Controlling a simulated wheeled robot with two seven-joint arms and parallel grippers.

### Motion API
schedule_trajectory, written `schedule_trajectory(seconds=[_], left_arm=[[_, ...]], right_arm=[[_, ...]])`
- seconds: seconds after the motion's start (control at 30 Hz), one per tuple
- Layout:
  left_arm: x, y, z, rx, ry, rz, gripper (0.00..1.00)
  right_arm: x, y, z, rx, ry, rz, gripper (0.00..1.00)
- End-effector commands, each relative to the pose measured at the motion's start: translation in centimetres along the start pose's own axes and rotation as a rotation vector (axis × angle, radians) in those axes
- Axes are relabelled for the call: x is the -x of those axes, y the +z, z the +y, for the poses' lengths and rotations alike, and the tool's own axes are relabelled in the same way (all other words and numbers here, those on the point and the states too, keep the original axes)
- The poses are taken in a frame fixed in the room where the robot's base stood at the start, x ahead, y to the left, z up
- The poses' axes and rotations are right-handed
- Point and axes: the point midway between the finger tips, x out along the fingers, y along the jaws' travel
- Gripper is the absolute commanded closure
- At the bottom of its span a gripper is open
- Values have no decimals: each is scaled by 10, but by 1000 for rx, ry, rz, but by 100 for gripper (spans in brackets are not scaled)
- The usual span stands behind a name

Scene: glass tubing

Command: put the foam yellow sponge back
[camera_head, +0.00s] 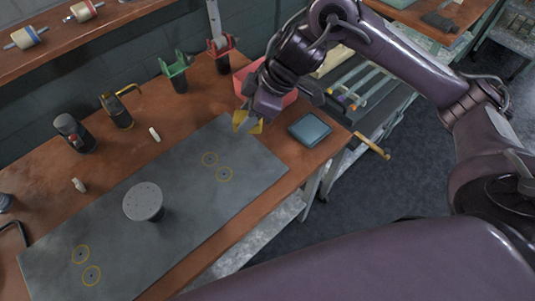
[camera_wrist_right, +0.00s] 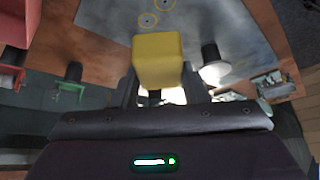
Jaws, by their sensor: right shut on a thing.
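The yellow foam sponge (camera_head: 239,118) is between the fingers of my right gripper (camera_head: 249,121), above the far right part of the grey mat (camera_head: 190,165). My right gripper is shut on it. In the right wrist view the sponge (camera_wrist_right: 158,60) is a yellow block between the two dark fingers, with the mat (camera_wrist_right: 105,18) beyond it. Part of the sponge is hidden by the fingers in the head view. I cannot tell how high it is held. My left gripper is not in view.
A red bin (camera_head: 290,98) stands behind the right gripper, partly hidden. A dark square pad (camera_head: 309,130) lies right of the mat. Green (camera_head: 176,72) and red (camera_head: 221,58) holders stand at the back. Yellow circles (camera_head: 210,159) mark the mat.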

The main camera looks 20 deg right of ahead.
Motion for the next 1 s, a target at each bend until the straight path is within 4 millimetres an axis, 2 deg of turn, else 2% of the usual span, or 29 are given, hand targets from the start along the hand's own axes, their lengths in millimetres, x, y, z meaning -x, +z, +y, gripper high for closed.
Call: schedule_trajectory(seconds=[0.17, 0.4, 0.6, 0.87, 1.0], left_arm=[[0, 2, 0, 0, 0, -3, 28], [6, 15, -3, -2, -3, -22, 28], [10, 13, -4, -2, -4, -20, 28], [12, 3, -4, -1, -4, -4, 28], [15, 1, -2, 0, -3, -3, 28]], right_arm=[[-20, 14, -2, 11, -16, 1, 96], [-74, 46, -2, 8, -14, -2, 96], [-116, 70, -2, 9, -13, -1, 96], [-140, 83, -1, 12, -10, 1, 96], [-158, 94, -2, 11, -11, 0, 96]])
